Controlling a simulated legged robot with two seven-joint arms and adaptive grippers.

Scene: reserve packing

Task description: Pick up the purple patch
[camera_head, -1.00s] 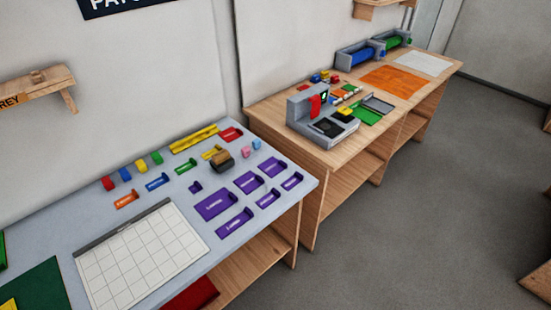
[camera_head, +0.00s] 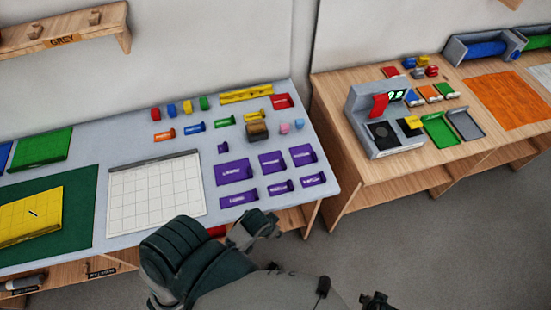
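Several purple patches lie on the grey-topped table in two rows. The back row has a left patch (camera_head: 235,171), a middle patch (camera_head: 272,162) and a right patch (camera_head: 302,155). The front row has a left patch (camera_head: 239,197), a middle patch (camera_head: 280,188) and a right patch (camera_head: 313,179). A much smaller purple piece (camera_head: 223,147) lies behind them. Dark parts of my own body or arm fill the bottom middle, in front of the table. No gripper fingers can be made out, and nothing of mine visibly touches a patch.
The white gridded board (camera_head: 155,195) lies left of the patches. Small coloured blocks and a brown block (camera_head: 257,131) stand behind them. A yellow panel (camera_head: 30,216) lies on a green mat (camera_head: 85,225). A wooden table (camera_head: 372,182) with a grey device (camera_head: 362,112) stands right, across a gap.

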